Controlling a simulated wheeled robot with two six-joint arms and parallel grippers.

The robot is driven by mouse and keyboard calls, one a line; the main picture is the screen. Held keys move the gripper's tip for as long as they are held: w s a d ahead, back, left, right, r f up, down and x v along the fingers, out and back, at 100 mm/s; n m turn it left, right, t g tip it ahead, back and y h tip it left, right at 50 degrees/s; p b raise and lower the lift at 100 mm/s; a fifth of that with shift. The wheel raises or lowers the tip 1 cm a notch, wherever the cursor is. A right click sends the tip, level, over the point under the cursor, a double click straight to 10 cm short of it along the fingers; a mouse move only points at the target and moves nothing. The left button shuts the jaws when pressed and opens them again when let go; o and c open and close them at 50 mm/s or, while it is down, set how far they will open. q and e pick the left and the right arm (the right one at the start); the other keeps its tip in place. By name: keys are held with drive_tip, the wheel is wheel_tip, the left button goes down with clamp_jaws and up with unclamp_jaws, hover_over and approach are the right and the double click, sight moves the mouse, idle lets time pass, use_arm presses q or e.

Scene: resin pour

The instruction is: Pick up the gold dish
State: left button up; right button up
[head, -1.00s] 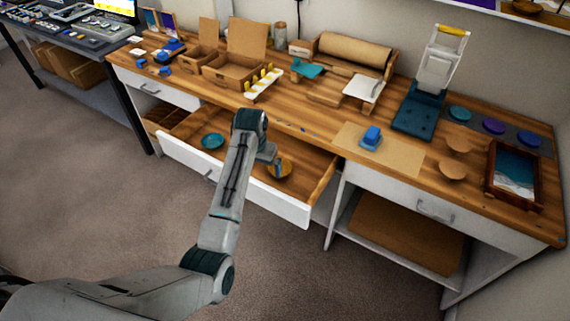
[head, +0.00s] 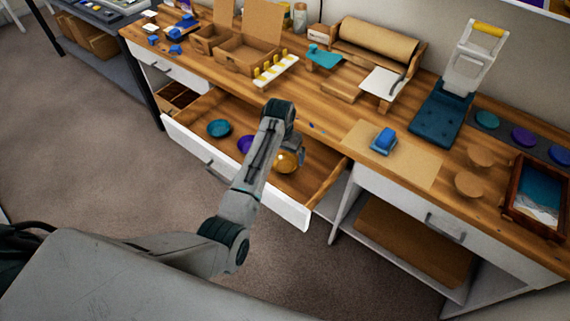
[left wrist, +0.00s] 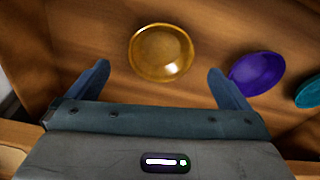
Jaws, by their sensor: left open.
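The gold dish (head: 286,162) lies in the open drawer, towards its right end. In the left wrist view the gold dish (left wrist: 161,53) is round and shallow, just beyond the fingertips and centred between them. My left gripper (left wrist: 160,78) is open and empty above the drawer floor. In the head view my left gripper (head: 298,150) is over the dish and covers part of it. My right gripper is in neither view.
A purple dish (left wrist: 256,73) and a teal dish (left wrist: 308,92) lie in the same drawer (head: 190,146). The purple dish is partly behind my arm in the head view. The drawer's white front and the worktop edge (head: 240,90) bound the space. The drawer floor around the gold dish is bare.

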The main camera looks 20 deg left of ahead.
sight(285, 165)
use_arm(q)
drive_tip(key=shift+w+f+p, duration=0.2)
drive_tip(key=shift+f, duration=1.05)
drive_tip(key=shift+w+f+p, duration=0.15)
drive_tip(key=shift+w+f, duration=0.05)
drive_tip(key=shift+f, duration=1.05)
drive_tip(key=c, duration=1)
